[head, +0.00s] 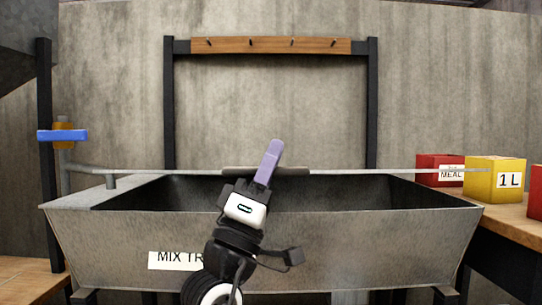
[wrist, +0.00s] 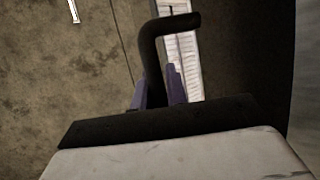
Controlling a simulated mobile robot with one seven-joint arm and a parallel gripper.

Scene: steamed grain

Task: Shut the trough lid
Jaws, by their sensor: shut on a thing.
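The grey metal mix trough (head: 330,250) stands ahead in the head view, its dark inside visible over the front wall. A thin pale edge or rail (head: 400,171) runs level across it near the back. I cannot tell if this is the lid seen edge-on. A dark brownish bar (head: 295,171) sits at its middle, partly behind my purple fingers. My gripper (head: 270,150) reaches over the trough at its centre. In the wrist view, my gripper (wrist: 157,75) is shut on a dark bent handle (wrist: 152,55), which passes between the purple fingers.
At the right, a yellow 1 L box (head: 482,180) and a red meal box (head: 437,170) stand on a wooden counter (head: 510,222). A peg rack (head: 270,45) on dark posts stands behind. A blue piece (head: 62,135) is on the left post.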

